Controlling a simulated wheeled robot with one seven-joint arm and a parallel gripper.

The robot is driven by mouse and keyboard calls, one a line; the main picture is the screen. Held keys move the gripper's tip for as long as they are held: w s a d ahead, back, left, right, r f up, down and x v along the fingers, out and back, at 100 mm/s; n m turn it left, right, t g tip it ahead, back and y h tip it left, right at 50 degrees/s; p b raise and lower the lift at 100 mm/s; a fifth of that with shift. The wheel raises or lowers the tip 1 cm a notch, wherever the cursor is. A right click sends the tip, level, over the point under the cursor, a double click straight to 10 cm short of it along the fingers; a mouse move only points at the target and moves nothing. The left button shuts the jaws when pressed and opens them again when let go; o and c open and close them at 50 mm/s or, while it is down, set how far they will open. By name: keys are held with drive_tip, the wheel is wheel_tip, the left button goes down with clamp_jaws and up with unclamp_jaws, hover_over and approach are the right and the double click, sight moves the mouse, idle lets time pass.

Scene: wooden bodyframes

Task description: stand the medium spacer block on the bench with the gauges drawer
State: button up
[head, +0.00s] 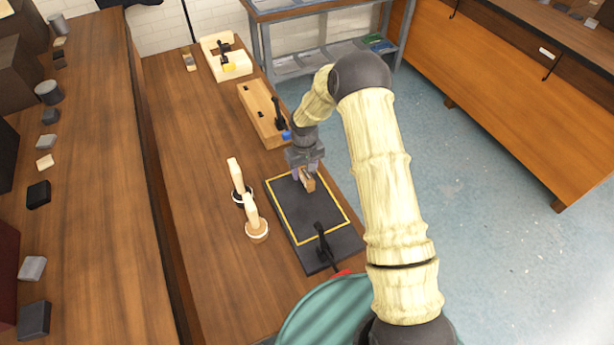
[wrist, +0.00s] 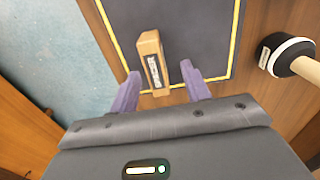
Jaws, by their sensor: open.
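The block also shows in the head view (head: 309,184), partly hidden by my gripper. My gripper (head: 306,174) is low over the mat. In the wrist view its two purple fingers (wrist: 160,82) are apart, one on each side of the block's near end, with gaps visible. No drawer marked for gauges can be read.
A black toggle clamp (head: 323,245) stands on the mat's near end. A wooden fixture (head: 262,112) lies beyond. An orange-brown bench (head: 490,90) with a small white label is across the open floor at right.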

sight(306, 174)
drive_tip(key=shift+w+d+f+p, duration=0.1)
drive_tip(key=shift+d+f+p, duration=0.05)
drive_tip(key=shift+f, duration=0.55)
drive_tip(key=shift+d+f+p, duration=0.15)
drive_tip(key=shift+f, duration=0.5)
clamp_jaws()
drive_tip(key=shift+r, duration=0.1)
wheel_tip(306, 174, up, 10)
drive_tip(key=b, duration=0.2)
drive_tip(key=shift+b, duration=0.4)
